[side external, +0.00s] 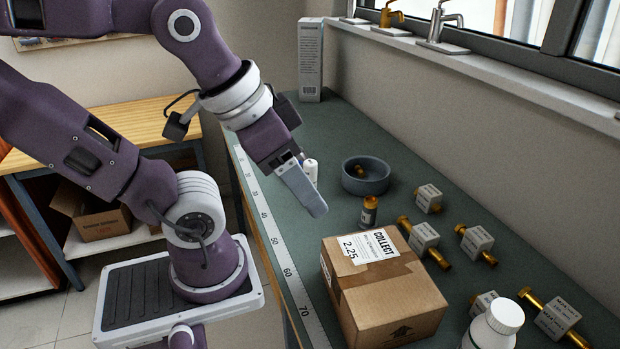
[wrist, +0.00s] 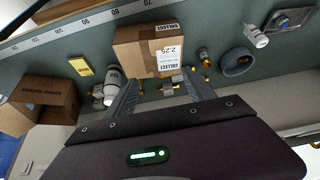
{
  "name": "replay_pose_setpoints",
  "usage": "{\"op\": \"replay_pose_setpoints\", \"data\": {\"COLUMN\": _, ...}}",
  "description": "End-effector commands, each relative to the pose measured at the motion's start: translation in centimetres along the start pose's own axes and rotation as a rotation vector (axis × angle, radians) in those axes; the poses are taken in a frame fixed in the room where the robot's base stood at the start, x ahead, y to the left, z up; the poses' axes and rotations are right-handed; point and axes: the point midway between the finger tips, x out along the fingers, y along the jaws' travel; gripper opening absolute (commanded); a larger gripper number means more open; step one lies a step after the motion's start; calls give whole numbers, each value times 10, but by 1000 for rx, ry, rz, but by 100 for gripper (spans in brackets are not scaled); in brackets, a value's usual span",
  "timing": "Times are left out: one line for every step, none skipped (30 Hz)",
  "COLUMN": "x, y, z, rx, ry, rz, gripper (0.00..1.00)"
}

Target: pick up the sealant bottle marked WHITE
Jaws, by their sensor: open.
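A white bottle (side external: 311,166) stands on the green bench, partly hidden behind my gripper in the side view. The wrist view shows a white bottle (wrist: 256,38) at the upper right. A larger white bottle with a ribbed cap (side external: 493,327) is at the near right in the side view, cut off by the frame; it also shows in the wrist view (wrist: 112,82), beside the left finger. I cannot read WHITE on either bottle. My gripper (side external: 317,210) is open and empty above the bench; its spread fingers show in the wrist view (wrist: 160,77).
A taped cardboard box (side external: 385,298) marked COLLECT 2.25 stands near my gripper. A small amber bottle (side external: 369,212) and a grey bowl (side external: 349,185) are beyond it. Several tagged brass fittings (side external: 424,238) lie right. A ruler strip (side external: 270,231) runs along the bench edge; walls bound the far side.

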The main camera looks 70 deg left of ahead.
Motion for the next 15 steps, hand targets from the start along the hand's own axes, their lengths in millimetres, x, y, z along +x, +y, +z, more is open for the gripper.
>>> {"op": "replay_pose_setpoints", "data": {"x": 0, "y": 0, "z": 0, "rx": 0, "ry": 0, "rz": 0, "gripper": 62}}
{"op": "replay_pose_setpoints", "data": {"x": 0, "y": 0, "z": 0, "rx": 0, "ry": 0, "rz": 0, "gripper": 62}}
{"op": "replay_pose_setpoints", "data": {"x": 0, "y": 0, "z": 0, "rx": 0, "ry": 0, "rz": 0, "gripper": 62}}
{"op": "replay_pose_setpoints", "data": {"x": 0, "y": 0, "z": 0, "rx": 0, "ry": 0, "rz": 0, "gripper": 62}}
{"op": "replay_pose_setpoints", "data": {"x": 0, "y": 0, "z": 0, "rx": 0, "ry": 0, "rz": 0, "gripper": 62}}
{"op": "replay_pose_setpoints", "data": {"x": 0, "y": 0, "z": 0, "rx": 0, "ry": 0, "rz": 0, "gripper": 58}}
{"op": "replay_pose_setpoints", "data": {"x": 0, "y": 0, "z": 0, "rx": 0, "ry": 0, "rz": 0, "gripper": 58}}
{"op": "replay_pose_setpoints", "data": {"x": 0, "y": 0, "z": 0, "rx": 0, "ry": 0, "rz": 0, "gripper": 58}}
{"op": "replay_pose_setpoints", "data": {"x": 0, "y": 0, "z": 0, "rx": 0, "ry": 0, "rz": 0, "gripper": 58}}
{"op": "replay_pose_setpoints", "data": {"x": 0, "y": 0, "z": 0, "rx": 0, "ry": 0, "rz": 0, "gripper": 58}}
{"op": "replay_pose_setpoints", "data": {"x": 0, "y": 0, "z": 0, "rx": 0, "ry": 0, "rz": 0, "gripper": 58}}
{"op": "replay_pose_setpoints", "data": {"x": 0, "y": 0, "z": 0, "rx": 0, "ry": 0, "rz": 0, "gripper": 58}}
{"op": "replay_pose_setpoints", "data": {"x": 0, "y": 0, "z": 0, "rx": 0, "ry": 0, "rz": 0, "gripper": 58}}
{"op": "replay_pose_setpoints", "data": {"x": -2, "y": 0, "z": -1, "rx": 0, "ry": 1, "rz": 0, "gripper": 58}}
{"op": "replay_pose_setpoints", "data": {"x": -6, "y": 0, "z": -4, "rx": 0, "ry": 3, "rz": 0, "gripper": 58}}
